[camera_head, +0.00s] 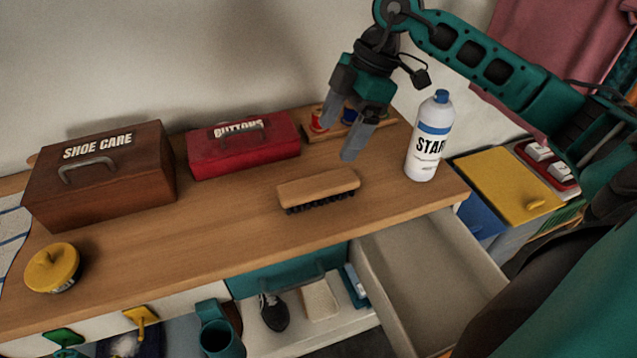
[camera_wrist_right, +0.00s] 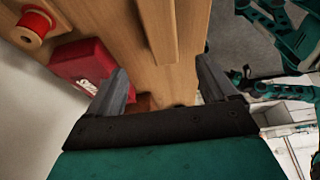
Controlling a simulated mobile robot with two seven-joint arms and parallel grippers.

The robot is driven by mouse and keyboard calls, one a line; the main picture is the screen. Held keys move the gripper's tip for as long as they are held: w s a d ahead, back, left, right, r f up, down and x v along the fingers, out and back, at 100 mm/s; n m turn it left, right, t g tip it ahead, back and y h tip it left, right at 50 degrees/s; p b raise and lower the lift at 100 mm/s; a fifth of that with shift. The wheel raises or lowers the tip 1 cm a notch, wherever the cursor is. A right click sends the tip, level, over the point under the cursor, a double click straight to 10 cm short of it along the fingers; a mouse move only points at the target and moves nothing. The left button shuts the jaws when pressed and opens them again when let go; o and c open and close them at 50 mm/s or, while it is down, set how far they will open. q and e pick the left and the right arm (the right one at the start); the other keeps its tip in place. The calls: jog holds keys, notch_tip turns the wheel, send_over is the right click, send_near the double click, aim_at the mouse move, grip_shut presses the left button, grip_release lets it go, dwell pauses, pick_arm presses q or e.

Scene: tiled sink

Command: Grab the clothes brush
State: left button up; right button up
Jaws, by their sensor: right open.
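The clothes brush (camera_head: 318,187), with a wooden back and dark bristles, lies on the wooden counter (camera_head: 235,235) with its bristles down. My right gripper (camera_head: 340,137) is open and empty above the counter, behind and slightly right of the brush and apart from it. In the right wrist view, a wooden bar that looks like the brush's back (camera_wrist_right: 158,28) lies beyond the two spread fingers (camera_wrist_right: 164,84). I do not see my left gripper.
A brown shoe care box (camera_head: 102,178), a red buttons box (camera_head: 243,147), a spool rack (camera_head: 335,128) and a starch bottle (camera_head: 430,140) stand around the brush. A yellow-lidded tin (camera_head: 52,266) is at left. An open drawer (camera_head: 430,265) juts out at front right.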

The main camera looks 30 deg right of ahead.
send_over(318, 183)
jog(key=d, duration=0.2)
notch_tip(318, 183, down, 5)
jog(key=shift+s+d+r, duration=0.1)
jog(key=shift+s+r, duration=0.05)
jog(key=shift+r, duration=0.05)
jog(key=shift+s+x, duration=0.1)
jog(key=shift+x, duration=1.25)
jog(key=shift+s+x, duration=0.15)
jog(key=shift+x, duration=1.15)
jog(key=shift+d+f, duration=0.1)
jog(key=shift+d, duration=0.1)
jog(key=shift+c, duration=0.5)
jog(key=c, duration=1)
jog(key=shift+c, duration=0.5)
jog(key=shift+r, duration=0.2)
